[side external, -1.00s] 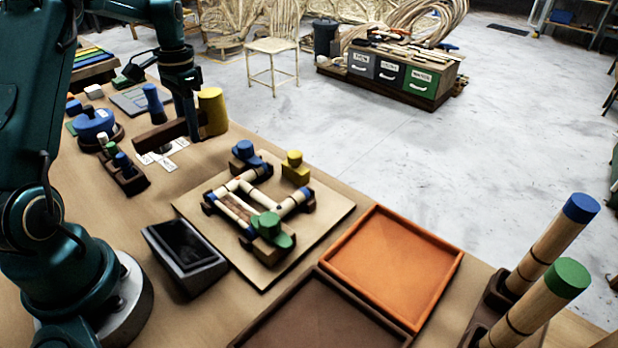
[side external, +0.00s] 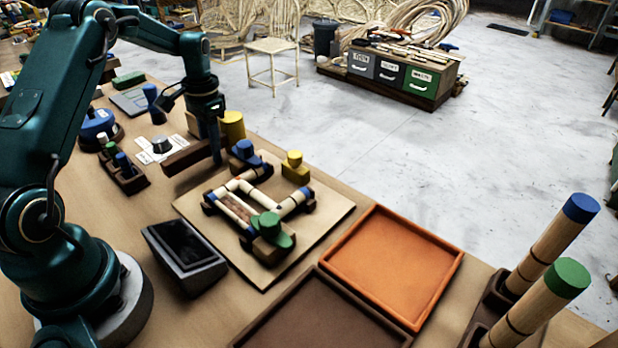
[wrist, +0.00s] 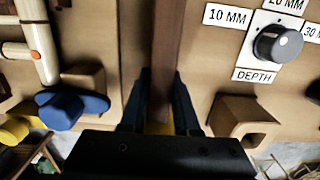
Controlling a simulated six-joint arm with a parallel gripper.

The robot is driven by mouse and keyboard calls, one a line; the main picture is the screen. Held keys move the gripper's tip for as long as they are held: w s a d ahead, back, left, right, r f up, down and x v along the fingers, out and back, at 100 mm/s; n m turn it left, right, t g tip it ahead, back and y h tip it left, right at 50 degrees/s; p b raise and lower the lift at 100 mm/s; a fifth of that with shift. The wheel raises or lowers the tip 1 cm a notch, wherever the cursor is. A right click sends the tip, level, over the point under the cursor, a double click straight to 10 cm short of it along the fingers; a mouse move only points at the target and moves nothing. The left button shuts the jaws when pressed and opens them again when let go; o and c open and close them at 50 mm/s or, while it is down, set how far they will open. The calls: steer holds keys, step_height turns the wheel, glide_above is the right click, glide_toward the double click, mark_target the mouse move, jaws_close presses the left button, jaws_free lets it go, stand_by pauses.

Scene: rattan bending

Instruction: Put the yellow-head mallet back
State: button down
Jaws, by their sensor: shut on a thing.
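The yellow-head mallet has a dark brown bar-like handle (side external: 185,159) and a yellow round head (side external: 233,124). My gripper (side external: 216,160) is shut on the handle near the head. In the wrist view the handle (wrist: 166,40) runs up between the two fingers (wrist: 158,100). Only a sliver of the yellow head (wrist: 158,128) shows there, the rest hidden by my gripper. The mallet lies roughly level; the gap beneath it is hard to judge. A brown block with a square opening (wrist: 240,118) is to the right in the wrist view.
A depth dial (wrist: 278,43) with labels lies beside the handle. An orange tray (side external: 390,265) and brown tray (side external: 310,320) stand at the front right.

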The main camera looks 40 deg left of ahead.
steer(key=c, duration=0.6)
jaws_free()
steer(key=shift+f, duration=0.1)
steer(key=shift+c, duration=0.2)
steer(key=r, duration=1.2)
steer(key=shift+w+r, duration=0.15)
steer(key=shift+w, duration=0.2)
steer(key=s+d+r+t, duration=0.2)
steer(key=s+d+r, duration=0.15)
steer(key=d, duration=0.25)
steer(key=s+d+r+t, duration=0.1)
steer(key=s+d+r, duration=0.1)
steer(key=d+r, duration=0.35)
steer(key=s+d+f+t, duration=0.3)
steer(key=s+d+f, duration=0.3)
steer(key=s, duration=0.5)
steer(key=shift+d+f, duration=0.15)
steer(key=shift+d, duration=1.25)
